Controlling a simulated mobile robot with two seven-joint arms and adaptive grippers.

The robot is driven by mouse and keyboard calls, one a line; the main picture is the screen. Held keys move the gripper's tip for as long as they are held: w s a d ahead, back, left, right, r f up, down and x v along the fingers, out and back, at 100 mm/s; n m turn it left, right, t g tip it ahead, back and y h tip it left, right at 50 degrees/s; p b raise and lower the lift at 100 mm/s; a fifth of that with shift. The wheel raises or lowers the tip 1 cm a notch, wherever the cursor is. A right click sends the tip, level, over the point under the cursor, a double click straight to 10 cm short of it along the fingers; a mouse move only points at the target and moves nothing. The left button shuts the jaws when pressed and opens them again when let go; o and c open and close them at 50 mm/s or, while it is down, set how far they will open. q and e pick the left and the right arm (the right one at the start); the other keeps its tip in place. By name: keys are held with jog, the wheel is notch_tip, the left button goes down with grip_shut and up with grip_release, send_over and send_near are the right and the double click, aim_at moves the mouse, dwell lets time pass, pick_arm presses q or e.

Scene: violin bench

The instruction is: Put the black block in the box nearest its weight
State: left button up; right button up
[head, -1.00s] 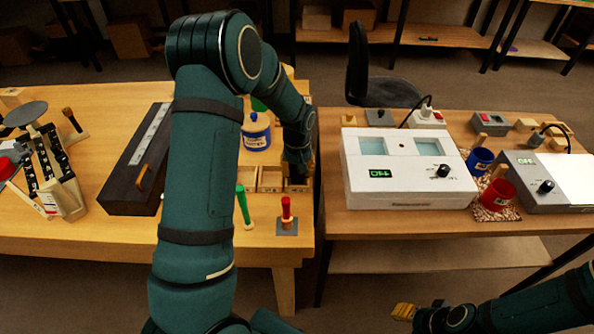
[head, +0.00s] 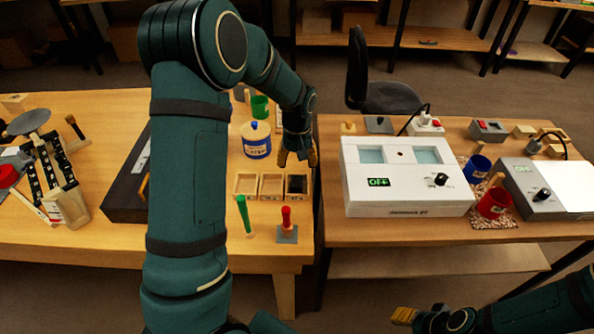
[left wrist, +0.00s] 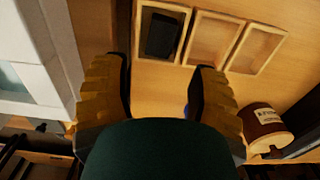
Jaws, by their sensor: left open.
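The black block (left wrist: 162,36) lies in one of three small open wooden boxes, the one at the right end of the row in the head view (head: 296,185). That box's rim (left wrist: 187,28) shows in the left wrist view. The middle box (head: 271,186) and the left box (head: 245,185) look empty. My left gripper (head: 298,158) is open and empty, above and just behind the block's box. Its yellow fingers show apart in the left wrist view (left wrist: 160,95).
A white scale-like device (head: 405,185) with a display reading OFF stands on the right table. A blue-banded jar (head: 256,140) stands behind the boxes. A gap separates the tables.

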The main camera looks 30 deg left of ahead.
pick_arm(q)
jog(key=shift+w+r+p, duration=0.1)
jog(key=shift+r+p, duration=0.25)
jog(key=shift+r, duration=2)
